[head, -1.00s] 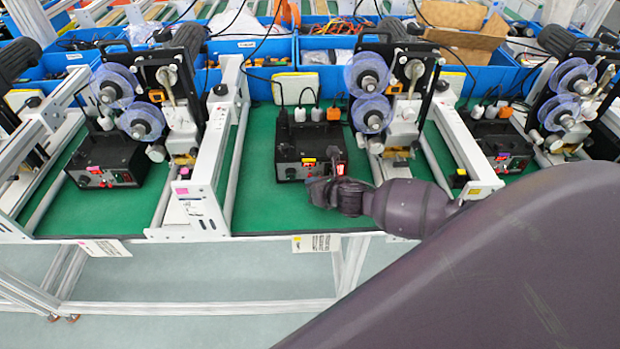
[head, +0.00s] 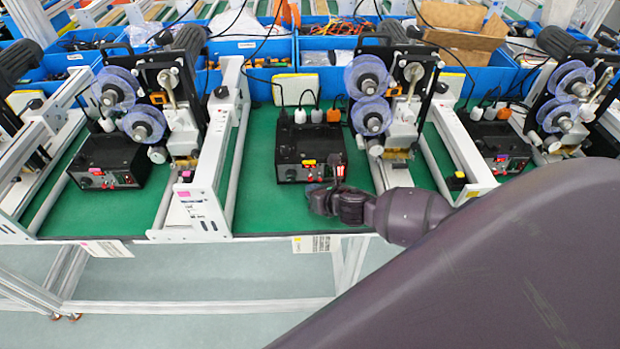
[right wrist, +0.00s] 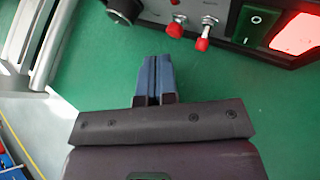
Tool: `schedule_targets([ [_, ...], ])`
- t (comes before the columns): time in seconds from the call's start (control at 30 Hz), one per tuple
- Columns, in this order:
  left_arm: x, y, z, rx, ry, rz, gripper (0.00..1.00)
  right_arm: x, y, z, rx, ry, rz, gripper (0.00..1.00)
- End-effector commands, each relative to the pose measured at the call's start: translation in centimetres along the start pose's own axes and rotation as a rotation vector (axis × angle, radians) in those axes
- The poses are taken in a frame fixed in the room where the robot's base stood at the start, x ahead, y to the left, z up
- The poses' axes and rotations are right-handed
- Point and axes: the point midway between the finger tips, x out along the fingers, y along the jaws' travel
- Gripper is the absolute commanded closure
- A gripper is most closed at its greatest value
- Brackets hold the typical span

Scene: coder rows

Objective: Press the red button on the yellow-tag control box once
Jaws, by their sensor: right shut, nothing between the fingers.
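The middle black control box (head: 308,143) stands on the green mat and has a small yellow tag (head: 308,162) on its front. My right gripper (head: 314,198) is just in front of that box, low over the mat. In the right wrist view its blue fingers (right wrist: 152,60) are shut together with nothing between them. Two red-capped controls, one (right wrist: 176,27) nearly ahead of the fingertips and one (right wrist: 203,40) to the right, stick out from the box's front. A gap of green mat shows between fingertips and caps. My left gripper is not in view.
A black knob (right wrist: 122,10), a green switch (right wrist: 254,24) and a lit red display (right wrist: 297,36) are on the same front. Similar boxes stand left (head: 108,160) and right (head: 497,145). White rails (head: 210,165) and reel machines (head: 370,95) flank the box.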

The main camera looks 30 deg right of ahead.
Motion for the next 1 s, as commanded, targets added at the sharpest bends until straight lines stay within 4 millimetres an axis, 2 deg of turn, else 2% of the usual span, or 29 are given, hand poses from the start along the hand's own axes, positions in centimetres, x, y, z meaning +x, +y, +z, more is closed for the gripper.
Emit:
schedule_targets([
  [0.5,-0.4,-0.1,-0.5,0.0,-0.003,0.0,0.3,-2.8,2.0,-2.1,0.0,0.001,0.0,1.0],
  [1.0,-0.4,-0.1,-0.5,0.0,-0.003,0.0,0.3,-3.0,2.2,-2.2,0.0,0.001,0.0,1.0],
])
